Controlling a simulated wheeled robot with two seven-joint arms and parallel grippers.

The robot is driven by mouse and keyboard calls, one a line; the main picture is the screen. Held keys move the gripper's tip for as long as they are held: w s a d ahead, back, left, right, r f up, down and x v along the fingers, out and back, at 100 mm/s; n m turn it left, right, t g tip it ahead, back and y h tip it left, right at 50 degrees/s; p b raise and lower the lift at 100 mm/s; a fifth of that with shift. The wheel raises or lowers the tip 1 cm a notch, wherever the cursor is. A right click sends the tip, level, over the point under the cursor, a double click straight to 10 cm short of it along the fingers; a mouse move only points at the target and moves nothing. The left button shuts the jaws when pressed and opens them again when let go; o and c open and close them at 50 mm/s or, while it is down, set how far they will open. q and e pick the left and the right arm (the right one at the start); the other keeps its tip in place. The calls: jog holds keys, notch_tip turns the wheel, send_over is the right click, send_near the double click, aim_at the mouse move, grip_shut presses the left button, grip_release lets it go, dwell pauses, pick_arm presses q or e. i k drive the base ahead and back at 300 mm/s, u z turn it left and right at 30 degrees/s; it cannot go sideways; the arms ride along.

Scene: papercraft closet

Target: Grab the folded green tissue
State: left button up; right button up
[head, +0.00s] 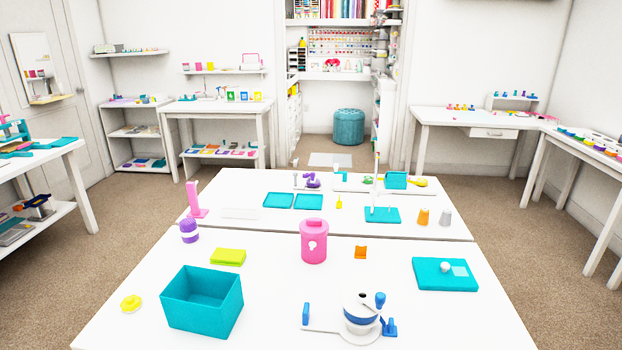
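A yellow-green folded piece (228,257), which looks like the folded green tissue, lies flat on the near white table (270,320). It sits behind the open teal box (203,302) and to the left of the pink lidded canister (314,241). Nothing covers it, and it is apart from the things around it. Neither of my grippers shows in the head view.
A purple jar (189,231) stands to the tissue's left, and a yellow round piece (131,304) lies left of the box. A white-and-blue device (361,312) stands at the front. A teal pad (445,273) lies at right. Bare tabletop surrounds the tissue's right side.

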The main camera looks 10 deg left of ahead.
aim_at(220, 255)
jog(key=k, duration=0.5)
jog(key=u, duration=1.2)
jog(key=i, duration=0.85)
jog(key=z, duration=0.75)
